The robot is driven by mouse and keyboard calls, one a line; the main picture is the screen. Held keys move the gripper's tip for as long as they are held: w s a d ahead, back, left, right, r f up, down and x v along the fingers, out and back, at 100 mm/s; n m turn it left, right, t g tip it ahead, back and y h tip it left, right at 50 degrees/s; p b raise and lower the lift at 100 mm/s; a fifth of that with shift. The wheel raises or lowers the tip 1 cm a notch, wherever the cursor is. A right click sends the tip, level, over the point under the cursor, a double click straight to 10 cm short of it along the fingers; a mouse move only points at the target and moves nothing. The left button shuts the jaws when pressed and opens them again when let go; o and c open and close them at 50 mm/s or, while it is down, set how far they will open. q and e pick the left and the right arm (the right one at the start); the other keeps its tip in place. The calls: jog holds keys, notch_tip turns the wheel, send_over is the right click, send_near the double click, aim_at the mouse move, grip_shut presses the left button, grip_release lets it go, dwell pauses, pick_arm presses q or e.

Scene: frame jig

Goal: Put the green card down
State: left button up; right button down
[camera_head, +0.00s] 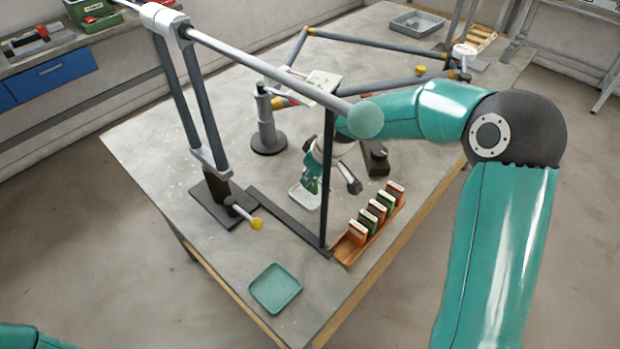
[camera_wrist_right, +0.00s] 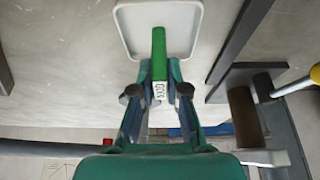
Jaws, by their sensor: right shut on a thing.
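The green card (camera_wrist_right: 158,50) is held between the fingers of my right gripper (camera_wrist_right: 160,75), seen on edge with a white label near the grip. In the head view, my right gripper (camera_head: 314,180) reaches under the frame, partly hidden by a dark post. A white square tray (camera_wrist_right: 127,22) lies beyond the fingers, and the card overlaps it in the wrist view. The tray also shows in the head view (camera_head: 304,201), just below the gripper. I cannot tell whether the card touches the tray. My left gripper is out of view; only a bit of that arm shows.
A wooden rack (camera_head: 346,252) holds several orange and green cards right of the dark post (camera_head: 327,190). A teal tray (camera_head: 275,288) lies empty near the front corner. Grey frame bars (camera_head: 260,66) span above the table (camera_head: 170,150). A yellow-tipped clamp (camera_head: 245,214) stands left.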

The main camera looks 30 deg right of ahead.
jog(key=shift+f, duration=0.55)
jog(key=c, duration=1.2)
grip_release()
jog(key=v, duration=1.2)
jog(key=shift+s+b, duration=0.1)
jog(key=shift+b, duration=0.2)
